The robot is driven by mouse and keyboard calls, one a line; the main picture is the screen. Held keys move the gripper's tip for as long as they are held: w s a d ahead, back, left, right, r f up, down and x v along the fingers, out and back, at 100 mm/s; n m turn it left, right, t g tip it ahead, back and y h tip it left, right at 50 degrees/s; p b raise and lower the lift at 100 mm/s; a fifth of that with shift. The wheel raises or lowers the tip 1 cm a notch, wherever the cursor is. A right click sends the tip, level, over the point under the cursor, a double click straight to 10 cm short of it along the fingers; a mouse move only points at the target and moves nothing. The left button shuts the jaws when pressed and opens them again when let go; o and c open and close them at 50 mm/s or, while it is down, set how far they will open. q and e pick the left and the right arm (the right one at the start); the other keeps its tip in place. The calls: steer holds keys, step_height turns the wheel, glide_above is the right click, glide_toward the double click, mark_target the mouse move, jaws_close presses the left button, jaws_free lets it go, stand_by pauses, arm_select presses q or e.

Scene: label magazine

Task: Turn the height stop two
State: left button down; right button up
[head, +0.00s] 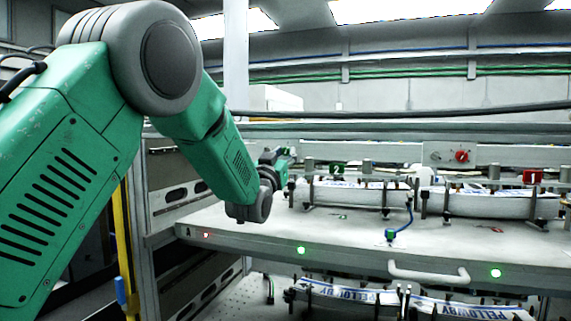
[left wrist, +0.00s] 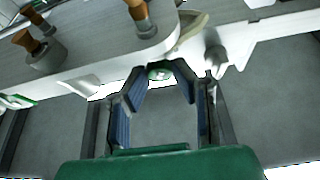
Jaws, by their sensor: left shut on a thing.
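My left gripper (head: 284,157) is at the left end of the upper magazine row in the head view, small and partly hidden by my wrist. In the left wrist view its dark fingers with blue pads close in at the tips (left wrist: 159,75) on a small round green and white knob (left wrist: 159,74). The knob sits at the edge of a grey metal rail (left wrist: 100,62). I take it as the height stop, but no number shows on it. A green plate marked 2 (head: 337,169) stands right of the gripper. My right gripper is not in view.
A red plate marked 1 (head: 532,176) and a red knob (head: 462,156) are farther right. White label stacks (head: 350,193) lie in holders on the upper shelf (head: 350,237). A handle (head: 428,274) juts from its front. Brown-topped posts (left wrist: 139,14) stand near the fingers.

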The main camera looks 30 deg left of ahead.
arm_select(q)
steer(key=m+h, duration=0.1)
steer(key=m, duration=0.1)
steer(key=f+m+h+b, duration=0.1)
steer(key=m, duration=0.2)
steer(key=shift+h, duration=0.4)
steer(key=shift+a+r+m+h+b, duration=0.1)
steer(key=shift+m+h+b, duration=0.6)
steer(key=shift+m, duration=1)
steer(key=shift+m+g, duration=0.3)
steer(key=c, duration=1.4)
jaws_free()
steer(key=shift+o, duration=0.3)
steer(key=shift+r, duration=0.1)
steer(key=shift+w, duration=0.1)
